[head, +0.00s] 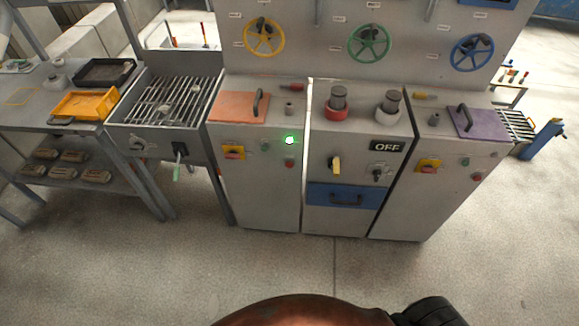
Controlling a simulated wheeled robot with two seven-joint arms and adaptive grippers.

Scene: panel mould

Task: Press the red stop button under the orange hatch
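The orange hatch (232,107) lies flat on the top of the left cabinet (262,195). It looks shut, with a dark handle (259,103) standing up near its right side. Whatever is beneath the hatch is hidden, and I see no button there. On that cabinet's front are a small red button (289,163), a yellow switch plate with a red knob (234,153) and a lit green lamp (289,140). Neither of my grippers shows in the head view.
The middle cabinet has an OFF sign (387,147) and a blue drawer (345,196). The right cabinet has a purple hatch (478,122). A grill (172,101) adjoins on the left. Yellow (264,37), green (368,42) and blue (472,51) handwheels are behind. The floor in front is clear.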

